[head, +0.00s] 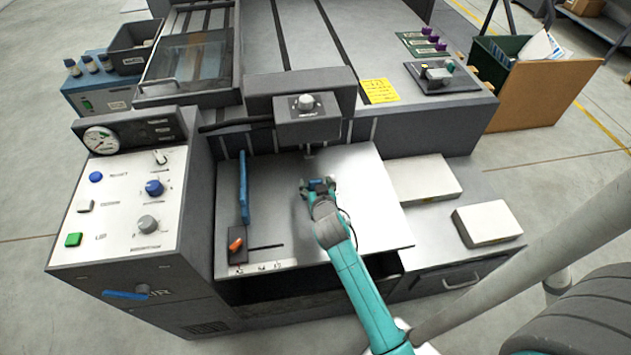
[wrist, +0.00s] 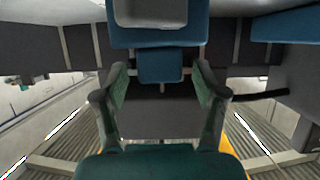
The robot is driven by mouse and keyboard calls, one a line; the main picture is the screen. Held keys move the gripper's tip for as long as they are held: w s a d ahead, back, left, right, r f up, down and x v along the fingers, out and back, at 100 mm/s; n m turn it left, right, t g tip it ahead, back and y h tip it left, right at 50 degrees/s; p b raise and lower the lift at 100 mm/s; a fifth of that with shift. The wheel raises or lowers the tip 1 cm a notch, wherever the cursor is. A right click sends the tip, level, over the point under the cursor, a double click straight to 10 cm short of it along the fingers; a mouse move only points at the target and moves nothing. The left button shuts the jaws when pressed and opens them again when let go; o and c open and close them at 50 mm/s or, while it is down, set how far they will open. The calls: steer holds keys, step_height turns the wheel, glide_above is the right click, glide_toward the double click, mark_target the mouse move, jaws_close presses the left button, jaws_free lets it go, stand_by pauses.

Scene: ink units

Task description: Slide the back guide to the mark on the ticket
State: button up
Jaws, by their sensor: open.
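My gripper (head: 317,184) is low over the pale machine bed (head: 366,200), pointing toward the back. In the wrist view its two fingers (wrist: 160,78) are spread apart. A blue tab (wrist: 160,66) under a wider blue block (wrist: 135,38) shows between or just beyond them; I cannot tell whether they touch. That blue piece may be the back guide, but the head view hides most of it behind my gripper. A blue upright bar (head: 243,187) stands on the left of the bed. The yellow ticket (head: 380,91) lies on the machine top; its writing is too small to read.
An orange lever (head: 236,244) and a dark slot (head: 266,246) are at the bed's front left. A grey clamp head (head: 307,118) overhangs the bed behind my gripper. Two pale stacks (head: 424,179) (head: 487,223) lie right. The control panel (head: 133,198) stands left.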

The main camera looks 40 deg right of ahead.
steer(key=shift+w+d+f, duration=0.3)
steer(key=shift+w+d, duration=0.05)
steer(key=shift+w, duration=0.2)
jaws_close()
steer(key=s+a, duration=0.1)
steer(key=s, duration=0.1)
steer(key=s+a, duration=0.2)
steer(key=s, duration=0.1)
steer(key=s+a, duration=0.2)
steer(key=shift+s, duration=0.3)
jaws_free()
steer(key=shift+a, duration=0.1)
